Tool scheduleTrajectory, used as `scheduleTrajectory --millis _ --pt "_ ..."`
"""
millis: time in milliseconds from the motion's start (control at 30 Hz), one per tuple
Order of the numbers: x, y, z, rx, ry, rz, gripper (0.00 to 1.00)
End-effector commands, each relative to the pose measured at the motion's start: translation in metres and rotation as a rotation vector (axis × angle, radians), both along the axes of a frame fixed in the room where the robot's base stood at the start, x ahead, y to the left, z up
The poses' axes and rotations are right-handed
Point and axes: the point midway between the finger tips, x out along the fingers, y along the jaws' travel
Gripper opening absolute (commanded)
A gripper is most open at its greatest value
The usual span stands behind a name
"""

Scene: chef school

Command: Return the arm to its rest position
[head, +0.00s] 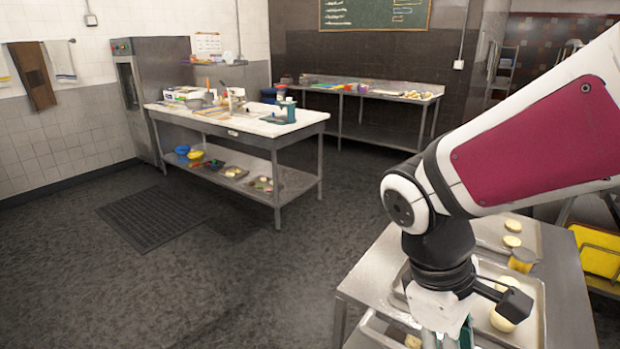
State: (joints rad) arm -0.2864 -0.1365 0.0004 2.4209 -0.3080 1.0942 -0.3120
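My arm reaches in from the right of the head view and bends down at a black joint. My gripper (447,335) is at the bottom edge of the view, over the near left part of a steel table (568,310). The frame edge cuts off its fingertips, so I cannot tell whether it is open or shut, or whether it holds anything. A metal tray (537,290) with round pale dough pieces (501,320) lies on the table just right of the gripper.
A second tray (490,227) and a yellow-topped container (522,259) are farther back on this table. A yellow bin (597,252) stands at right. A white-topped worktable (255,124) and a back counter (400,88) stand farther off. The dark floor (230,270) at left is clear, with a floor mat (150,217).

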Motion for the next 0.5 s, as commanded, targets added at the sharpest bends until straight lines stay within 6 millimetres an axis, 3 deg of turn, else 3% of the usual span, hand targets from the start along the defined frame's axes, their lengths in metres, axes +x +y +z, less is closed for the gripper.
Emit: scheduleTrajectory --millis 500 --pt "-0.013 -0.004 0.072 0.310 -0.508 -0.528 0.38"
